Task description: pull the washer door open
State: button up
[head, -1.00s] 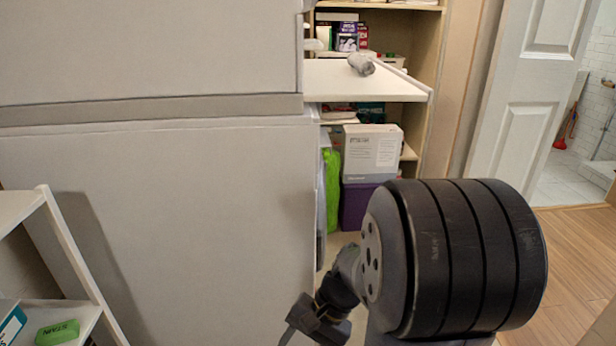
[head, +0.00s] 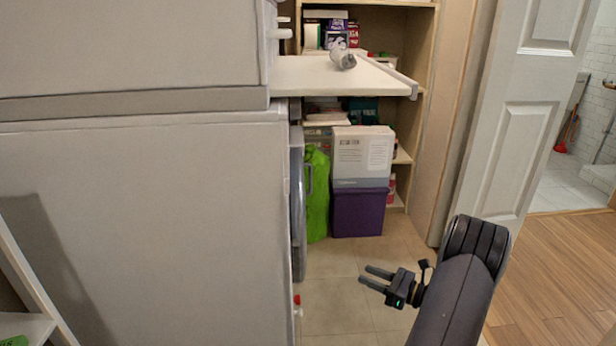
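The washer (head: 140,230) is the large white lower cabinet at left, seen from its side. Its door (head: 298,205) shows nearly edge-on as a grey curved rim on the front face; its handle cannot be made out. My gripper (head: 364,274) is in front of the washer, to the right of the door and apart from it. Its two dark fingers point left toward the washer front, with a gap between them and nothing held.
A pull-out white shelf (head: 330,79) with a grey roll (head: 343,58) juts out above the door. Behind stand a green bag (head: 316,195), a white box (head: 362,155) and a purple bin (head: 358,212). Tiled floor (head: 340,310) is clear; a white door (head: 510,110) stands at right.

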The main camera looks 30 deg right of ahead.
aim_at(298, 225)
jog(key=i+l+u, duration=0.1)
jog(key=l, duration=0.25)
jog(key=i+l+u, duration=0.25)
jog(key=i+l, duration=0.15)
jog(key=l, duration=0.3)
jog(key=i+l+u, duration=0.1)
jog(key=l, duration=0.3)
jog(key=i+l+u, duration=0.1)
jog(key=l, duration=0.25)
jog(key=i+l+u, duration=0.15)
jog(key=l, duration=0.25)
jog(key=i+l+u, duration=0.1)
jog(key=i+l, duration=0.05)
jog(key=l, duration=0.05)
